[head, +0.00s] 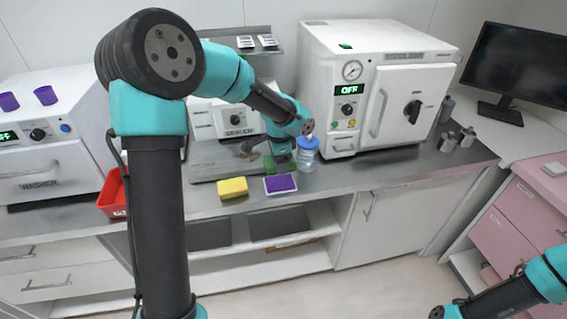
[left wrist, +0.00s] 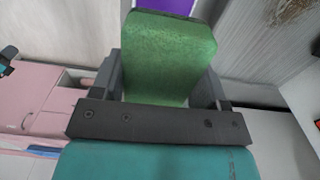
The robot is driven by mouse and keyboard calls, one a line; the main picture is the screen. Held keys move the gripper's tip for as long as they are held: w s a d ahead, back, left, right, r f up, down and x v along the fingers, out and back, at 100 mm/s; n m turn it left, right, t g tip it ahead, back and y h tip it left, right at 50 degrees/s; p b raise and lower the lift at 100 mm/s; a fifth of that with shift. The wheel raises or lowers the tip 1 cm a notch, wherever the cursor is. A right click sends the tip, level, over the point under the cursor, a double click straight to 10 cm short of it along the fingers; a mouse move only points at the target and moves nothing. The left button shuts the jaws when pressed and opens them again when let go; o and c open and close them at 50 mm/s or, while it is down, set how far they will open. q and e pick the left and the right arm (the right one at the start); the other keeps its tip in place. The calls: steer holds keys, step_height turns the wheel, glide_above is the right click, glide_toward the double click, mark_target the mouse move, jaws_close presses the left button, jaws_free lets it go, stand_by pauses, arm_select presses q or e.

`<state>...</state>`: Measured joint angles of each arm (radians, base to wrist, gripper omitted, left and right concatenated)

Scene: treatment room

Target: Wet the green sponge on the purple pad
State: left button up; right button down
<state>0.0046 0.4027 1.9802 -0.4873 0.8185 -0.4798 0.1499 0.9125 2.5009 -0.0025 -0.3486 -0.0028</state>
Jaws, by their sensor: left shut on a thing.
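My left gripper (head: 281,158) is shut on the green sponge (left wrist: 170,58), which stands out between its two fingers in the left wrist view. In the head view the green sponge (head: 283,168) is partly hidden by the gripper, just behind the purple pad (head: 280,184). The pad lies in a shallow white-rimmed tray near the counter's front edge. A strip of the purple pad (left wrist: 166,6) shows past the sponge's far end in the left wrist view. I cannot tell whether sponge and pad touch. My right gripper is out of view; only part of its arm shows at the lower right.
A blue-capped clear bottle (head: 307,155) stands close to the right of my left gripper. A yellow sponge (head: 233,188) lies left of the pad. A red bin (head: 112,195) is further left. Machines, including a white autoclave (head: 375,90), line the back of the counter.

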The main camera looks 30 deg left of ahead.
mark_target(280, 182)
arm_select(q)
steer(key=shift+f, duration=0.1)
steer(key=shift+f, duration=2.95)
steer(key=shift+f, duration=0.6)
stand_by(0.6)
steer(key=shift+r, duration=0.15)
steer(key=shift+r, duration=3.45)
steer(key=shift+d, duration=0.15)
steer(key=w+d+f+n, duration=0.1)
steer(key=d+n, duration=0.1)
steer(key=d, duration=0.2)
steer(key=w+d+f+n, duration=0.1)
steer(key=w+d+n, duration=0.1)
steer(key=d, duration=0.2)
steer(key=w+d+f+n, duration=0.1)
steer(key=d+n, duration=0.1)
steer(key=d, duration=0.2)
steer(key=shift+w+d+f, duration=0.25)
steer(key=shift+w+f, duration=0.1)
